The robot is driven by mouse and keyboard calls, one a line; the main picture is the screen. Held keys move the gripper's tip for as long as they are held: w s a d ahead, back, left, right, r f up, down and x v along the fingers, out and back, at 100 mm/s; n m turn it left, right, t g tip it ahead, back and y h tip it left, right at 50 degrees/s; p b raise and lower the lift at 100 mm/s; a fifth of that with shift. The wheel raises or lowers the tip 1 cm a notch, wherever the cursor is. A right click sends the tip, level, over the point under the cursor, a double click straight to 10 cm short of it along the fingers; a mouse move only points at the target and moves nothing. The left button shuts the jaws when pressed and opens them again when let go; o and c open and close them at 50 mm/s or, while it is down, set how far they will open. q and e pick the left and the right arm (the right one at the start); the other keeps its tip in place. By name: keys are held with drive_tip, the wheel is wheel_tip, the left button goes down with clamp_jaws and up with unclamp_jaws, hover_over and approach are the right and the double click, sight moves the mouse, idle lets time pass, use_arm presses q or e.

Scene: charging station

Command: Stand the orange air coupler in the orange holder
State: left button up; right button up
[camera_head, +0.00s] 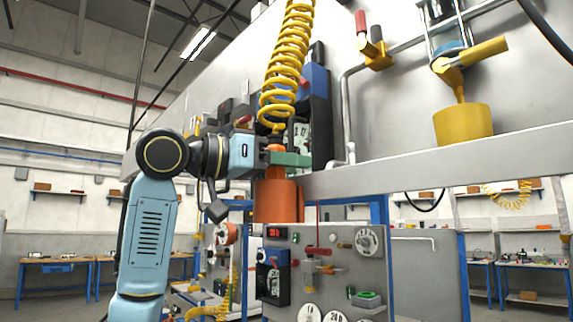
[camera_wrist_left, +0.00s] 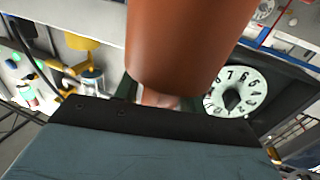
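The orange air coupler (camera_head: 275,148) hangs upright at the lower end of a yellow coiled hose (camera_head: 287,60). The orange holder (camera_head: 278,203), a cup-like cylinder, is directly below it at the left end of a grey ledge. My left gripper (camera_head: 285,158) comes in from the left, its green fingers around the coupler just above the holder. In the left wrist view, the holder (camera_wrist_left: 185,45) fills the top middle, and part of the coupler (camera_wrist_left: 158,98) shows between the fingers. Whether the coupler's lower end is inside the holder is hidden. My right gripper is out of view.
A yellow holder (camera_head: 463,124) with a yellow-handled tool above it stands on the ledge (camera_head: 430,160) at right. A grey panel with dials and switches (camera_head: 325,265) stands below. A dial (camera_wrist_left: 234,92) is close behind the gripper in the wrist view.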

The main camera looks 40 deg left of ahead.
use_arm(q)
drive_tip(key=shift+o, duration=1)
drive_tip(key=b+v, duration=0.1)
drive_tip(key=v, duration=1.2)
drive_tip(key=shift+s, duration=0.2)
